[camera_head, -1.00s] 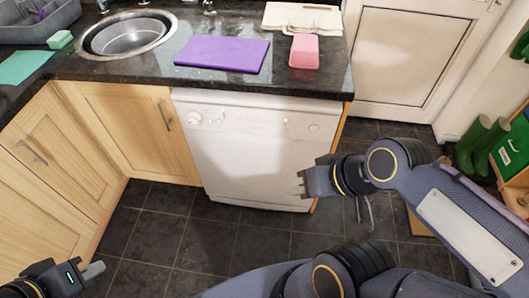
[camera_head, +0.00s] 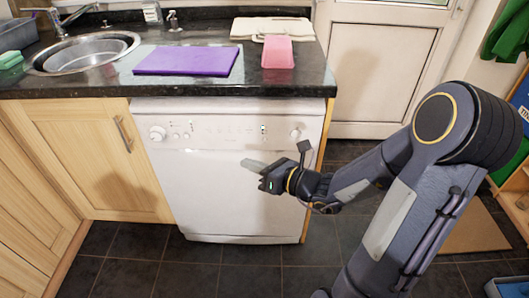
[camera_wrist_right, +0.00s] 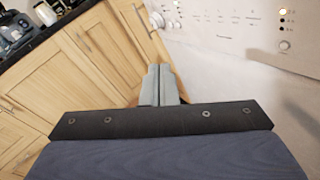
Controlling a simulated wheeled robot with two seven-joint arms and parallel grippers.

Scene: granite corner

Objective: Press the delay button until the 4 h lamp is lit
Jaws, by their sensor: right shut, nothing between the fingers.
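The white dishwasher (camera_head: 205,195) stands under the counter, its control panel along its top edge. In the right wrist view, small lamps stand in a short column at the panel's right; the top lamp (camera_wrist_right: 283,12) glows yellow, the lower ones look dark. Their labels are too small to read. A round button (camera_wrist_right: 284,46), apparently the delay button, sits below them. My right gripper (camera_head: 253,165) is shut and empty in front of the door, below and left of the lamps in the head view. Its closed fingers (camera_wrist_right: 158,82) show in the wrist view. My left gripper is out of view.
A round dial (camera_head: 157,133) is at the panel's left and another round control (camera_head: 295,133) at its right. The counter (camera_head: 100,88) overhangs above, holding a purple board (camera_head: 187,61) and a pink container (camera_head: 277,52). Wooden cupboards (camera_head: 90,155) stand left.

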